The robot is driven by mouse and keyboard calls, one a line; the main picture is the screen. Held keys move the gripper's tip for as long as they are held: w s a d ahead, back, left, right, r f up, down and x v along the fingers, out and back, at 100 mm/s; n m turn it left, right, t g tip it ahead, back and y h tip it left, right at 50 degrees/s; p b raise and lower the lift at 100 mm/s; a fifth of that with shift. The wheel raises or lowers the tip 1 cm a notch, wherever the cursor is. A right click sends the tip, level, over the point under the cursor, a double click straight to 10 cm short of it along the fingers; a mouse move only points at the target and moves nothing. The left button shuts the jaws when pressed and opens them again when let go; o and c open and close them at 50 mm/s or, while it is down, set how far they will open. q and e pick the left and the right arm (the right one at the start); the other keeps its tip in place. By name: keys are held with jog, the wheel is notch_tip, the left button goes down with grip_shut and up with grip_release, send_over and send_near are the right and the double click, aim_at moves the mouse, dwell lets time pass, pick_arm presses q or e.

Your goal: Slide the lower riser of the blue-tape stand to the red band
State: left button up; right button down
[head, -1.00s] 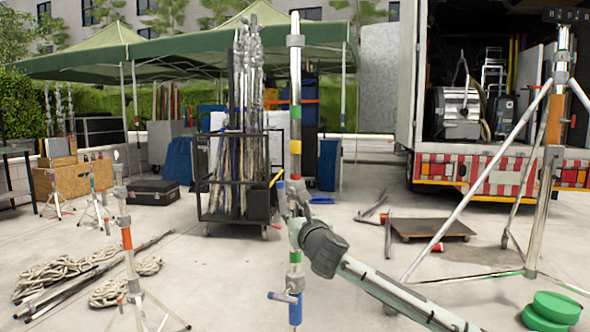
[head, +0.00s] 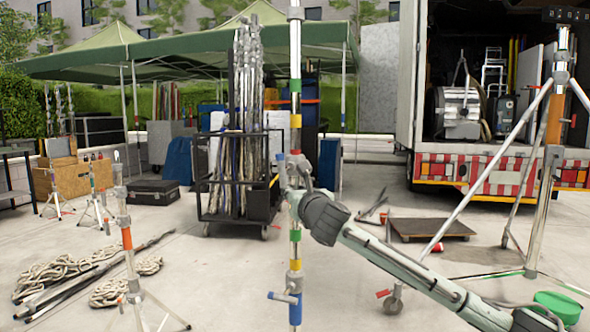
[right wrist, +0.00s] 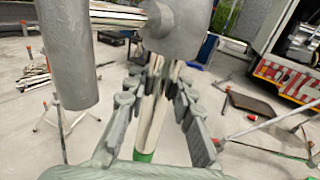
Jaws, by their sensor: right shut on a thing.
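The blue-tape stand (head: 295,311) rises upright in the middle of the head view, with blue tape on its lowest tube. A T-handle (head: 284,297) sits on the collar there. Above the collar the lower riser shows a yellow band (head: 295,265) and a green band (head: 295,235). A small red mark (head: 294,152) shows above the upper collar (head: 295,167); no red band shows just above the lower collar. My right gripper (head: 297,197) is shut on the riser, below the upper collar. In the right wrist view the riser (right wrist: 150,115) lies between its fingers.
Orange-taped stands stand at left (head: 127,238) and right (head: 554,115). Coiled rope (head: 125,290) lies at left. A pole cart (head: 235,185) stands behind, with a low dolly (head: 430,229) and the truck (head: 500,170) at right.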

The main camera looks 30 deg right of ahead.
jog(key=shift+d+r, duration=0.1)
jog(key=shift+r, duration=2.8)
jog(key=c, duration=1)
grip_release()
jog(key=shift+s+f, duration=0.1)
jog(key=shift+f, duration=0.05)
jog(key=shift+c, duration=0.2)
jog(key=shift+f, duration=0.1)
jog(key=shift+s+a, duration=0.25)
jog(key=shift+s, duration=0.1)
jog(key=v, duration=1.1)
